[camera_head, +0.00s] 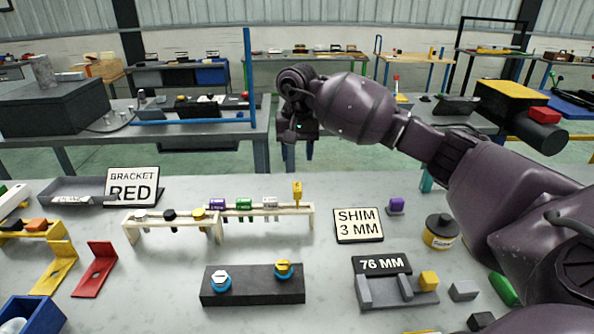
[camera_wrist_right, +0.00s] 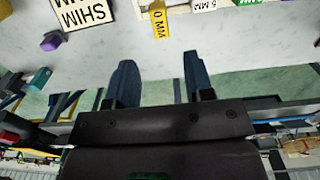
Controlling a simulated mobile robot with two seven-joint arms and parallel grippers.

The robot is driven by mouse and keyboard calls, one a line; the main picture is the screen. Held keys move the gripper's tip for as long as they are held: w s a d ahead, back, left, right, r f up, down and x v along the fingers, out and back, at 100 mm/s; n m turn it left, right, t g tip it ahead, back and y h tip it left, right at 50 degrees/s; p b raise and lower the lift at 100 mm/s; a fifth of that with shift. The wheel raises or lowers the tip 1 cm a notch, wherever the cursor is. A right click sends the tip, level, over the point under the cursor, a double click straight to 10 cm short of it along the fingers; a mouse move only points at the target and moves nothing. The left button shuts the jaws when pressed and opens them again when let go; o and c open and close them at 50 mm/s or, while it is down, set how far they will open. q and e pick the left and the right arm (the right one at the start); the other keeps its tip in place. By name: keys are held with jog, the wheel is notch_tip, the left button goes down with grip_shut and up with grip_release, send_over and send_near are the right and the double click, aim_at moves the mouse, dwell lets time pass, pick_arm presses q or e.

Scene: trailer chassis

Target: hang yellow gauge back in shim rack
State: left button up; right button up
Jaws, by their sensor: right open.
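The shim rack (camera_head: 262,212) is a pale rail on legs in the middle of the table. A purple (camera_head: 217,204), a green (camera_head: 244,204) and a white gauge (camera_head: 270,203) sit along it. The yellow gauge (camera_head: 297,194) is upright at the rack's right end and rises above the others; I cannot tell how it is seated. In the right wrist view the yellow gauge (camera_wrist_right: 158,20) shows at the top, its label partly cut off. My right gripper (camera_wrist_right: 158,78) is open and empty, with the gauge apart from its fingertips. My left gripper is out of view.
The SHIM 3 MM sign (camera_head: 358,225) stands right of the rack, with a purple block (camera_head: 396,206) beyond. A second rack (camera_head: 172,228) with knobs adjoins on the left. A dark block (camera_head: 252,286) and a 76 MM fixture (camera_head: 382,266) stand in front.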

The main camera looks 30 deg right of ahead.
jog(key=shift+r, duration=2.35)
jog(key=shift+s, duration=0.1)
